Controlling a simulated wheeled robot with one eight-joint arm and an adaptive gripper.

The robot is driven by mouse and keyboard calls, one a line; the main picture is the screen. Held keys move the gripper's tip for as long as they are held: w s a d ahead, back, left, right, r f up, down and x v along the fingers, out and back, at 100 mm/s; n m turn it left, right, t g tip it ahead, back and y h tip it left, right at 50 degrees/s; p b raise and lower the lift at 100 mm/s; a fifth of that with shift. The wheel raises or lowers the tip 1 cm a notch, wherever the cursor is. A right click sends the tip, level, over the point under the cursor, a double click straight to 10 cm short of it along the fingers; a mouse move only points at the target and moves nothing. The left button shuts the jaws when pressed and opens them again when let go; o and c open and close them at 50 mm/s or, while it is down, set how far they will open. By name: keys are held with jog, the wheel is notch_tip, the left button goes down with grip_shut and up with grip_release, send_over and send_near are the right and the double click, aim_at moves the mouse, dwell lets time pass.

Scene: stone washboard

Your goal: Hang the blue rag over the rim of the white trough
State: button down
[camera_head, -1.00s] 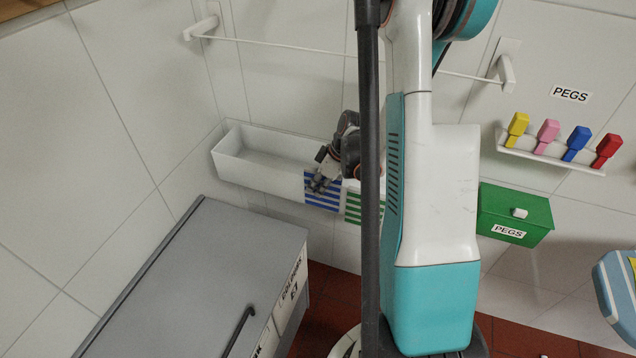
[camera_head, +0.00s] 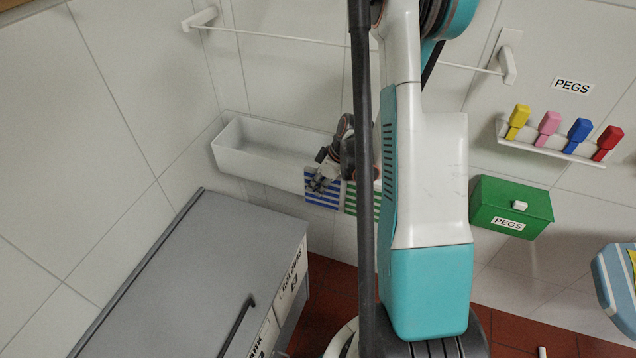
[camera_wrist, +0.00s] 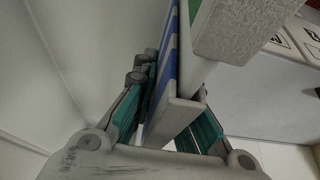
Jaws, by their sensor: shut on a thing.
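The blue-and-white striped rag (camera_head: 323,199) hangs over the front of the white trough (camera_head: 262,166) on the wall, at the trough's right part in the head view. My gripper (camera_head: 322,182) is at the rag's upper edge by the rim, shut on the rag. In the wrist view the blue stripes of the rag (camera_wrist: 166,68) run edge-on between my gripper's fingers (camera_wrist: 170,105). How far the rag reaches inside the trough is hidden.
A green striped rag (camera_head: 350,200) hangs directly right of the blue one, partly behind my arm. A grey cabinet (camera_head: 190,265) stands front left. A clothesline (camera_head: 290,38) crosses above. A green peg box (camera_head: 510,205) and a peg shelf (camera_head: 550,152) are on the right.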

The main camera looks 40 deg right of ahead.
dwell(0.4)
jog(key=c, duration=1.5)
grip_release()
jog(key=shift+c, duration=0.2)
jog(key=v, duration=1.1)
jog(key=shift+r, duration=0.25)
jog(key=shift+s+d+r, duration=0.1)
jog(key=shift+s+r, duration=0.05)
jog(key=shift+r, duration=0.1)
